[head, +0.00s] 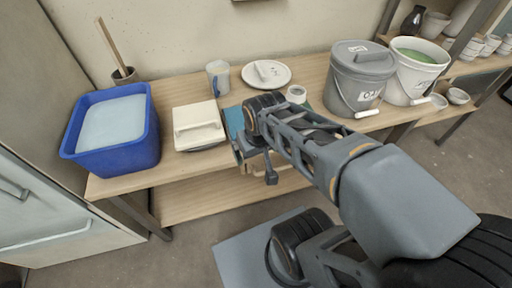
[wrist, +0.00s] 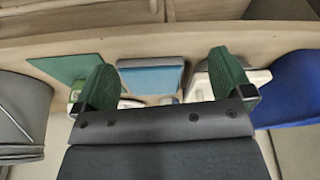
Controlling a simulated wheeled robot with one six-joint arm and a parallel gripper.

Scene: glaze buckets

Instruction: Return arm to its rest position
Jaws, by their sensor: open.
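My arm reaches in from the lower right of the head view. My gripper (head: 256,166) is over the front edge of the wooden table (head: 180,172), between the white lidded container and the grey bucket. In the wrist view my gripper (wrist: 163,78) has its two green fingers wide apart, with nothing held between them. My arm hides part of the table in the head view.
A blue tub (head: 152,139) and a white lidded container (head: 197,124) stand left of my gripper. A cup (head: 217,78), a plate (head: 280,80), a grey lidded bucket (head: 360,72) and a white bucket of green glaze (head: 413,72) stand behind or right. Open floor (head: 205,225) lies in front.

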